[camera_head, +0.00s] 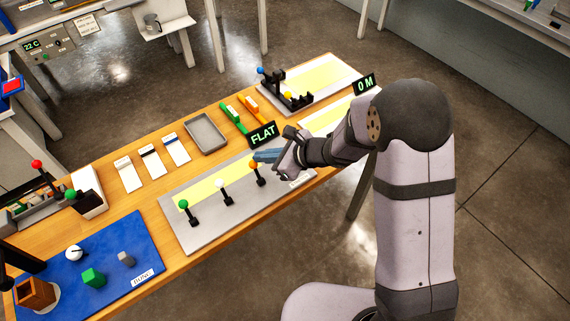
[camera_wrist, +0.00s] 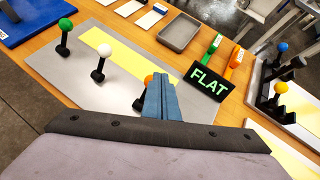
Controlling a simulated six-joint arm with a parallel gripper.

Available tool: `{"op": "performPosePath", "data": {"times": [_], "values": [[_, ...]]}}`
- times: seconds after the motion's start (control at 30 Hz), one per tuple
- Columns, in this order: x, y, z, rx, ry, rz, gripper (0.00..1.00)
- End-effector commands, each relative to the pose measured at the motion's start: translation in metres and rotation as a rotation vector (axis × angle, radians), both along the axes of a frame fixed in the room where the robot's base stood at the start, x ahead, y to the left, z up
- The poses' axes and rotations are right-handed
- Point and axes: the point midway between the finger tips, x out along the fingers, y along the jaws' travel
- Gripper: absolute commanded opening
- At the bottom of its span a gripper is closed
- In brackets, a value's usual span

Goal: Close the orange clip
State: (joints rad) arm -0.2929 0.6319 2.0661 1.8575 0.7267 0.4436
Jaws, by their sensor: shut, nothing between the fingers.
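The orange clip (camera_head: 249,108) lies near the far edge of the wooden table, beside the green clip (camera_head: 234,118). Both also show in the wrist view, the orange clip (camera_wrist: 235,58) right of the green clip (camera_wrist: 213,46). I cannot tell whether the orange clip is open or closed. My gripper (camera_head: 262,156) has its blue fingers shut and empty, over the grey plate and apart from the clip. In the wrist view, my gripper (camera_wrist: 162,78) partly covers an orange-topped lever (camera_wrist: 148,79); contact is unclear.
The FLAT sign (camera_head: 262,135) stands between my gripper and the clips. The grey plate (camera_head: 180,225) also carries white (camera_head: 223,184) and green (camera_head: 184,204) levers. A grey tray (camera_head: 205,135) lies left of the clips, and a lever rig (camera_head: 284,90) stands to their right.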

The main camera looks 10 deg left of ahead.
Motion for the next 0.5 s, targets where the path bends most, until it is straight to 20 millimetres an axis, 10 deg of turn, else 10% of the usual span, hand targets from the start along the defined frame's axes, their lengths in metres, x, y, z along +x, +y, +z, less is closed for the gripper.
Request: {"op": "performPosePath", "data": {"times": [0.5], "values": [[-0.003,-0.049,0.055,-0.002,-0.006,-0.002,0.00]]}}
